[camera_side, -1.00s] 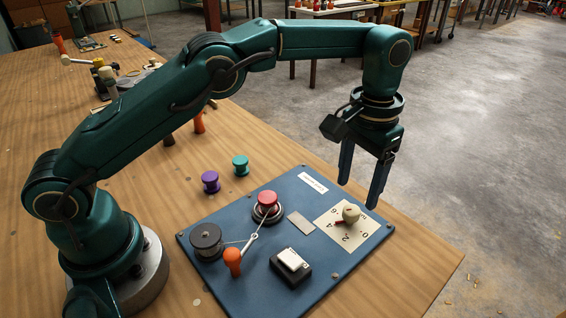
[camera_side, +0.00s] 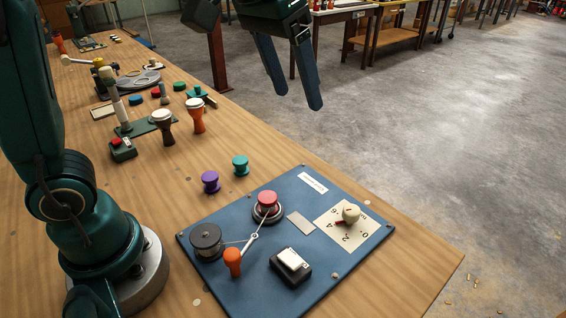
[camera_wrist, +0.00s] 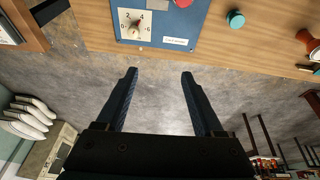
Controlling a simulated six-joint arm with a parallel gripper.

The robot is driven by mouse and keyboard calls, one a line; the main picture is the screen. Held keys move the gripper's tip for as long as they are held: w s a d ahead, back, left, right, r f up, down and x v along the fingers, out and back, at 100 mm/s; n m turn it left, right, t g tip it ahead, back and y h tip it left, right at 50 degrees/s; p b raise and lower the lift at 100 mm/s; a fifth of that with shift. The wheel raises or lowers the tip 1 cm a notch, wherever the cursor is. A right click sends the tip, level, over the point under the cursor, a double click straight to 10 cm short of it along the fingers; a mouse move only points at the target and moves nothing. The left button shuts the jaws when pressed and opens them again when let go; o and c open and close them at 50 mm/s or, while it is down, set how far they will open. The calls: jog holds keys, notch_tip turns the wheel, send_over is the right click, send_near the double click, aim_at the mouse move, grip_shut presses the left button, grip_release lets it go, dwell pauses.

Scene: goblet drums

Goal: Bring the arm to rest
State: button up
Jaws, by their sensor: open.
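My gripper (camera_side: 299,101) is open and empty, raised high at the top of the side view, with its two dark fingers pointing down. In the wrist view the gripper (camera_wrist: 159,72) shows its fingers apart with only grey floor between them. The blue board (camera_side: 322,262) lies on the wooden table, well below and apart from the gripper. It carries a red spool (camera_side: 267,199), a dark reel (camera_side: 206,238), an orange handle (camera_side: 232,259), a black box with a white top (camera_side: 291,262) and a dial knob (camera_side: 350,214).
A purple spool (camera_side: 210,181) and a teal spool (camera_side: 240,165) stand behind the board. Two goblet drums (camera_side: 162,127) stand farther back, near a green-based lever (camera_side: 118,108) and several small parts. Open floor (camera_side: 430,130) lies beyond the table.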

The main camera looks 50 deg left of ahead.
jog(key=s+a+f, duration=0.2)
jog(key=s+f, duration=0.2)
jog(key=s, duration=0.2)
jog(key=s+a+f+t, duration=0.1)
jog(key=s+a+f, duration=0.1)
jog(key=s+f, duration=0.2)
jog(key=s, duration=0.3)
jog(key=shift+s+f+t+y, duration=0.15)
jog(key=shift+f+t+y, duration=0.05)
jog(key=shift+t+y, duration=0.1)
